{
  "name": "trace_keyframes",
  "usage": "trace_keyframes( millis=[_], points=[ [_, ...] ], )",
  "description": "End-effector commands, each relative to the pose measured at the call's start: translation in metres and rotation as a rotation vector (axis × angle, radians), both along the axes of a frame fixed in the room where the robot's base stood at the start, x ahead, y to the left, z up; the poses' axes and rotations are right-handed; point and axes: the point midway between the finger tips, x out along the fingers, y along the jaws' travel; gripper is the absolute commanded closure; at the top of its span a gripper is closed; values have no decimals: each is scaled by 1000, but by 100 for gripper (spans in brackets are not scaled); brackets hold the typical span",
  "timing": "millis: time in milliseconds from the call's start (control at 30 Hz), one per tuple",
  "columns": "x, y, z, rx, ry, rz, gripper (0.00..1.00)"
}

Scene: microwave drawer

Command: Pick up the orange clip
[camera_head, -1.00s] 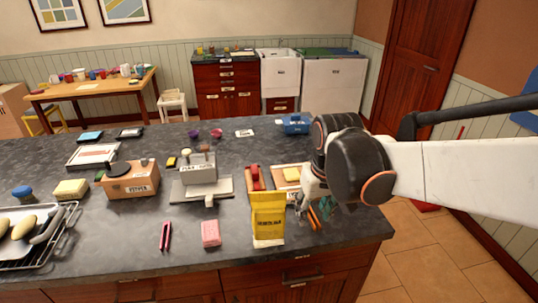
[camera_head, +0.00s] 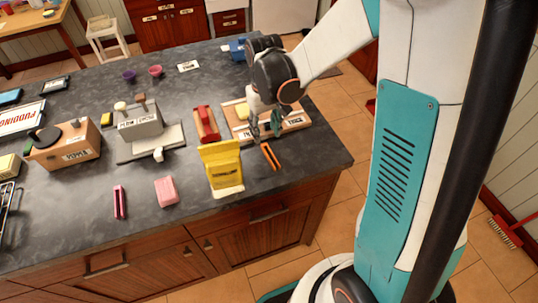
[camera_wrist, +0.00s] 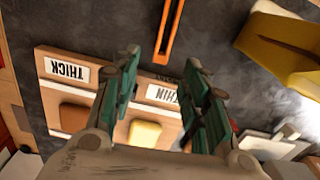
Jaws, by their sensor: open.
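The orange clip (camera_head: 270,156) lies on the dark counter near its right front corner, to the right of the yellow bag. In the wrist view the orange clip (camera_wrist: 171,28) shows at the top centre, beyond the fingertips and partly cut off by the frame edge. My gripper (camera_head: 268,125) is above the wooden board, just behind the clip in the head view. In the wrist view my gripper (camera_wrist: 160,72) has its two green fingers spread apart with nothing between them. It does not touch the clip.
A wooden board (camera_wrist: 45,65) labelled THICK and THIN lies under my gripper. A yellow bag (camera_head: 222,168) stands left of the clip. A red object (camera_head: 206,123), a pink block (camera_head: 166,191) and a pink clip-like object (camera_head: 120,202) are farther left. The counter edge is close to the clip.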

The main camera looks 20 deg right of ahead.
Motion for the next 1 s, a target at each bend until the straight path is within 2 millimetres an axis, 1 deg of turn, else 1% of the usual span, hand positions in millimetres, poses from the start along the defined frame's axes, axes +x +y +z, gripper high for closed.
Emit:
trace_keyframes(
  millis=[33,267,467,600,700,900,933,1000],
  points=[
    [0,0,-8,0,0,0,58],
    [-1,0,-22,0,0,0,58],
    [-10,1,-50,0,0,0,58],
    [-9,1,-65,0,0,0,58],
    [-9,1,-68,0,0,0,58],
    [-9,1,-68,0,0,0,58],
    [-9,1,-68,0,0,0,63],
    [-9,1,-68,0,0,0,75]
  ],
)
